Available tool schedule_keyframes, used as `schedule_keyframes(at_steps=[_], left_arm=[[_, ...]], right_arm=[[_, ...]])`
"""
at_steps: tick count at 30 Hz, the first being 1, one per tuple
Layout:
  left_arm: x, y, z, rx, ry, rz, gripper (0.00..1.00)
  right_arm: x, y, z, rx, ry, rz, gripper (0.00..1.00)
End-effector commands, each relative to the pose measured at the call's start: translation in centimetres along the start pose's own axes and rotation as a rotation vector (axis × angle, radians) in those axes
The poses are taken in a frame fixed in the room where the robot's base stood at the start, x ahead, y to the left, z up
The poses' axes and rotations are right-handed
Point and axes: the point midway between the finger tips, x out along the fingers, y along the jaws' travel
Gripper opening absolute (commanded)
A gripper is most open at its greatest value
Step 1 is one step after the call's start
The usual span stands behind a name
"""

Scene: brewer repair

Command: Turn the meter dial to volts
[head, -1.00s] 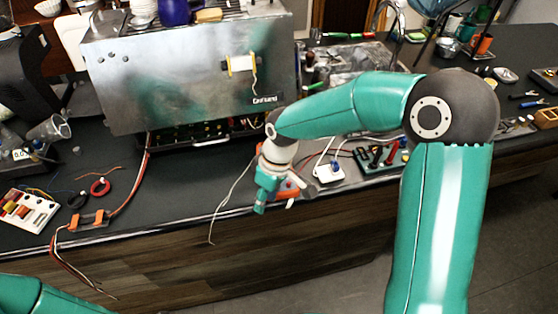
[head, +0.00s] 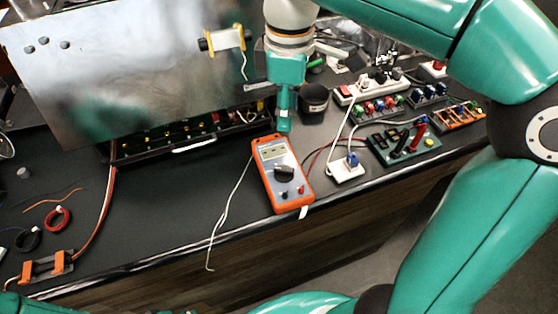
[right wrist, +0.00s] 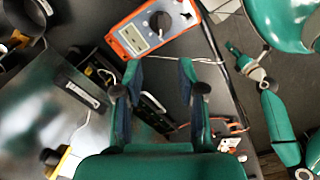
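The orange multimeter (head: 265,181) lies on the dark bench near its front edge, with its grey display (head: 271,152) toward the back. Its black dial (head: 284,173) is in the middle; the volts mark is too small to read. In the right wrist view, the meter (right wrist: 124,42) and dial (right wrist: 159,20) show beyond the fingertips. My right gripper (head: 284,126) hangs near the meter's display end. In the right wrist view, its two fingers (right wrist: 160,72) are apart with nothing between them. What looks like my left gripper (right wrist: 234,50) shows small at the right there; its fingers are unclear.
A steel brewer panel (head: 130,65) stands behind, left of the gripper, with an open tray (head: 190,140) below. A black cup (head: 313,104), a white socket (head: 346,168) and a green lead board (head: 405,145) stand to the right. A loose white wire (head: 228,205) runs left of the meter.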

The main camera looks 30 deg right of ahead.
Motion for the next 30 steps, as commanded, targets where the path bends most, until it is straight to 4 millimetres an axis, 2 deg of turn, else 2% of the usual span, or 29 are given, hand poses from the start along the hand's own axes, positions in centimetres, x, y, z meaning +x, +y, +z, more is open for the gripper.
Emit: schedule_keyframes(at_steps=[8, 21, 25, 30], left_arm=[[0.4, -0.2, 0.0, 0.000, -0.001, 0.000, 0.45], [1.0, -0.3, 0.0, 0.000, 0.000, 0.000, 0.45], [1.0, -0.4, 0.0, 0.000, 0.000, 0.000, 0.45], [1.0, -0.4, 0.0, 0.000, 0.000, 0.000, 0.45]], right_arm=[[3.9, 0.0, 0.3, 0.004, -0.005, -0.003, 0.40], [13.1, 0.0, 0.3, 0.006, -0.005, -0.004, 0.40], [15.0, 0.0, 0.3, 0.006, -0.004, -0.004, 0.40], [16.2, 0.0, 0.2, 0.006, -0.002, -0.002, 0.40]])
